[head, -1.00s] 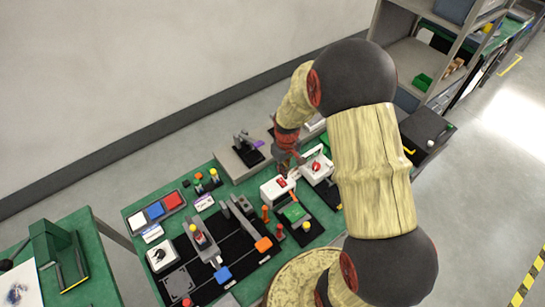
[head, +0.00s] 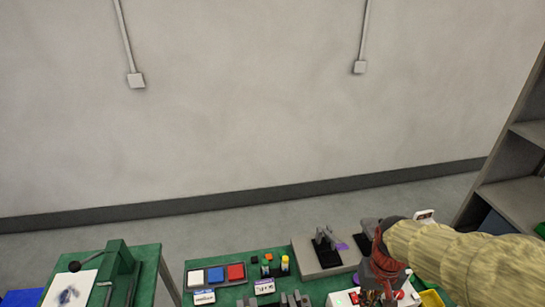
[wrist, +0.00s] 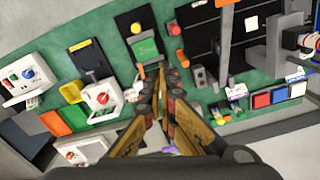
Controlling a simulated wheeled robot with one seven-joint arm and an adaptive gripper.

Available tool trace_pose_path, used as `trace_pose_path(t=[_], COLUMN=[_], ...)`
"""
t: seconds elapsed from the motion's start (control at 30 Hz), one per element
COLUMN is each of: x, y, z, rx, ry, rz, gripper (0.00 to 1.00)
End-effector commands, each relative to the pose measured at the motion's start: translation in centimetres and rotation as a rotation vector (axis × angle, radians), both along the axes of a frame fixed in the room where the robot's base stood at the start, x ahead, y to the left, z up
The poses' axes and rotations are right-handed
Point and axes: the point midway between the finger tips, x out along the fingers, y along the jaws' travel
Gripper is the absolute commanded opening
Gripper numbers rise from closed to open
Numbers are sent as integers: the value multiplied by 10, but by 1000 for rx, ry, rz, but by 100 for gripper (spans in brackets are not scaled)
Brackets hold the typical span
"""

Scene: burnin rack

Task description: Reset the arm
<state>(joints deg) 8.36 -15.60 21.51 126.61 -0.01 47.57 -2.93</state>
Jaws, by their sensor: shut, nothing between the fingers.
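My gripper (head: 378,288) is at the bottom right of the head view, over the back part of the green bench, partly cut off by the picture's lower edge. My arm, in a pale yellow cover, reaches in from the right. In the wrist view my gripper (wrist: 164,92) points at the bench from above, its fingers together with nothing between them. A white box with a red knob (wrist: 102,98) lies left of the fingertips. A green board on a black plate (wrist: 145,50) is just beyond them. Whether the fingers touch anything below is hard to tell.
The green bench (wrist: 200,100) carries several fixtures. A tray of white, blue and red blocks (head: 216,275) sits at its back left. A grey stand (head: 320,258) is left of my gripper. A grey shelf (head: 515,195) stands at right.

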Motion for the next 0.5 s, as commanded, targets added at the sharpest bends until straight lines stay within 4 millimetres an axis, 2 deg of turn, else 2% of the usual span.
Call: trace_pose_path(t=[0.3, 0.5], x=[-45, -63], y=[26, 39], z=[46, 68], rx=[-18, -25], ry=[-213, -378], rz=[14, 55], gripper=[0, 0])
